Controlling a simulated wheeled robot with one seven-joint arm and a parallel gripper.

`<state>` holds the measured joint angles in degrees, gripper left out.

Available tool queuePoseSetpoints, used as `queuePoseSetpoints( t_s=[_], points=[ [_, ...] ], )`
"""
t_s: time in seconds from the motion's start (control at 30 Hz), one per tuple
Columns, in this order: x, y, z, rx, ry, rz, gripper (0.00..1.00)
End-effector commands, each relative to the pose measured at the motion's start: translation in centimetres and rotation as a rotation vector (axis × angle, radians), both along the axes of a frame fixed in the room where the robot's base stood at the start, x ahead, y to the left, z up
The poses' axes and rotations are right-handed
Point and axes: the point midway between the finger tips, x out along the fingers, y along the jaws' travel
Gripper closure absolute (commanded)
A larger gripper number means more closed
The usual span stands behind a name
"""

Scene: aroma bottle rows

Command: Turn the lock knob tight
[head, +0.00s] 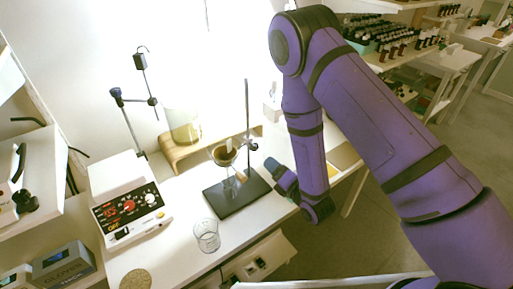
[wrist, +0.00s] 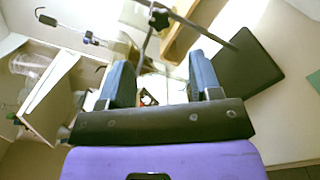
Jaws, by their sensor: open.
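The retort stand has a thin upright rod (head: 247,105) on a black base plate (head: 236,196). A ring on it holds a funnel (head: 224,155) with brown content. A small dark clamp (head: 252,147) sits on the rod. In the wrist view a black knob (wrist: 159,18) shows at a joint near the top edge, beyond my fingertips; I take it as the lock knob. My gripper (head: 276,170) is just right of the stand. In the wrist view my gripper (wrist: 160,80) has its two blue fingers wide apart, with nothing held between them.
A glass beaker (head: 207,236) stands in front of the base plate. A white hotplate stirrer (head: 130,205) with a rod and clamp is at left. A wooden shelf (head: 172,153) with a yellowish vessel (head: 184,127) is behind. A cork mat (head: 136,280) lies at the front.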

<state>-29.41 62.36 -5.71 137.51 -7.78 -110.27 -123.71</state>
Motion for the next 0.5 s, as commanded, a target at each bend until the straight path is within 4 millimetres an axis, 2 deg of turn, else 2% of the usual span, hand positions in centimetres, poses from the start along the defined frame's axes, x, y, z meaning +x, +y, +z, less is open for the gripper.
queuePoseSetpoints(
  t_s=[0.17,0.5],
  points=[
    [1.6,1.0,0.1,0.002,-0.003,-0.001,0.42],
    [6.5,4.3,0.1,0.003,-0.003,-0.001,0.42]
  ],
)
